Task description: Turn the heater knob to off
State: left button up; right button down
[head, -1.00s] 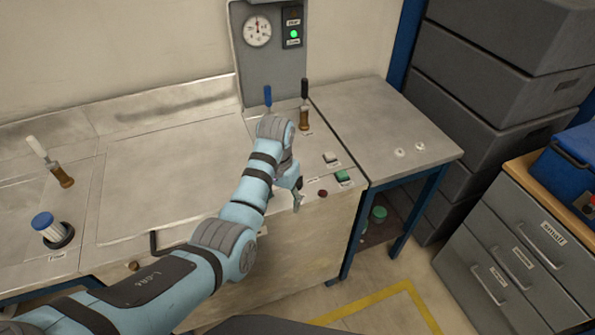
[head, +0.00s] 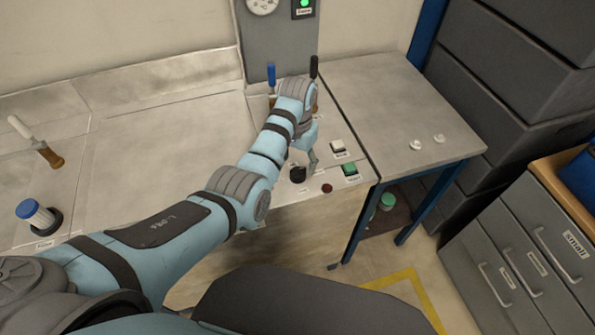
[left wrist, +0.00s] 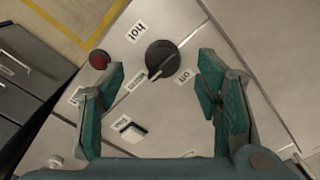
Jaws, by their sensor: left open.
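The heater knob, a round black knob (left wrist: 162,55), is on the bench's metal panel in the left wrist view. Its pale pointer mark faces the lower left of that picture, near a small label. Other labels around it include "hot". The knob also shows in the head view (head: 298,174), below my left gripper (head: 309,158). In the wrist view my left gripper (left wrist: 161,82) is open, with one finger to each side of the knob. Contact is not visible, and the gap in height cannot be judged. My right gripper is not in view.
A red button (left wrist: 99,59) and a white switch (left wrist: 130,129) sit near the knob. A green switch (head: 350,169) is close by. Blue-handled (head: 271,76) and black-handled (head: 314,68) levers stand behind my wrist. The side table (head: 400,100) is mostly clear.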

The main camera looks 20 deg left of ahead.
aim_at(298, 170)
pick_arm(q)
jog(key=f, duration=0.3)
jog(key=f+b, duration=0.1)
jog(key=shift+w+f, duration=0.25)
jog(key=shift+w, duration=0.1)
jog(key=shift+w+f, duration=0.55)
jog(key=shift+f, duration=0.2)
jog(key=shift+s+r, duration=0.3)
jog(key=shift+s, duration=0.1)
jog(key=c, duration=1.2)
jog(key=shift+o, duration=0.2)
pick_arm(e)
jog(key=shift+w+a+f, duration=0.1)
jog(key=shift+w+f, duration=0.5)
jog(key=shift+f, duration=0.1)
